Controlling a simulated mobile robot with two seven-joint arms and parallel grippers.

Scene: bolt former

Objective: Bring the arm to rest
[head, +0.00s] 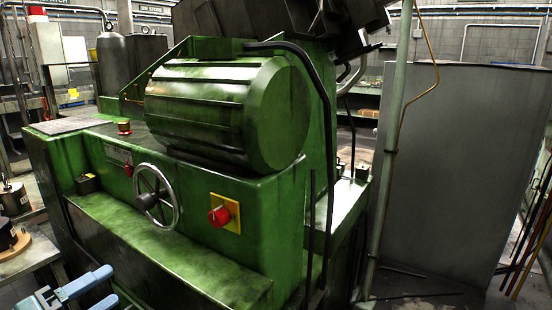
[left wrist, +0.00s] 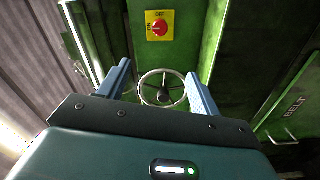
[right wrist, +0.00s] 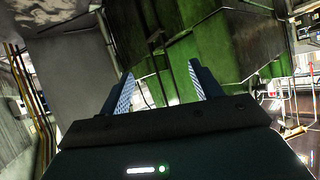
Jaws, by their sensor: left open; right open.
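My left gripper (head: 92,287) is at the lower left of the head view, in front of the green machine, with its blue fingers apart and nothing between them. In the left wrist view the open left gripper (left wrist: 161,88) faces the machine's spoked handwheel (left wrist: 162,88), which shows between the fingertips, apart from them. The handwheel (head: 156,196) is on the machine's front in the head view. My right gripper (right wrist: 160,85) shows only in the right wrist view. It is open and empty, pointing toward the green machine (right wrist: 200,60).
The green machine (head: 205,265) fills the middle, with a red switch on a yellow plate (head: 222,212) and a large ribbed motor (head: 225,110). A grey panel (head: 455,160) and a pole (head: 395,140) stand right. A table (head: 30,258) with metal parts is at the left edge.

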